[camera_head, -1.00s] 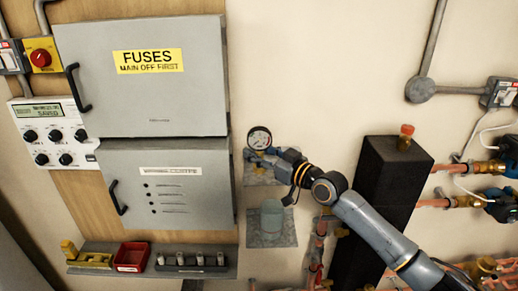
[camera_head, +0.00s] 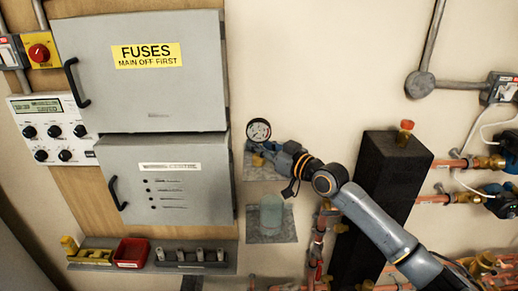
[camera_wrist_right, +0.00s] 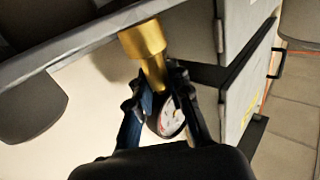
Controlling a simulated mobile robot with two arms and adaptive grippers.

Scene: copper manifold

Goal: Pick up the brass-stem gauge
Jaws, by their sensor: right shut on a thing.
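The brass-stem gauge (camera_head: 259,131) has a round white dial with a dark rim and shows at the tip of my right arm in the head view. My right gripper (camera_head: 265,150) is shut on it. In the right wrist view my right gripper's fingers (camera_wrist_right: 165,95) close around the gauge, with its brass stem (camera_wrist_right: 148,52) sticking out beyond the fingertips and its dial (camera_wrist_right: 172,118) between the fingers. In the head view the fingers hide part of the stem. My left gripper is not in view.
A grey pad (camera_head: 262,170) lies behind the gripper. A pale greenish cylinder (camera_head: 271,214) stands on another pad below. A tall black block (camera_head: 385,190) with a small red-topped fitting (camera_head: 405,132) is to the right. A shelf (camera_head: 222,265) holds a red bin (camera_head: 131,252).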

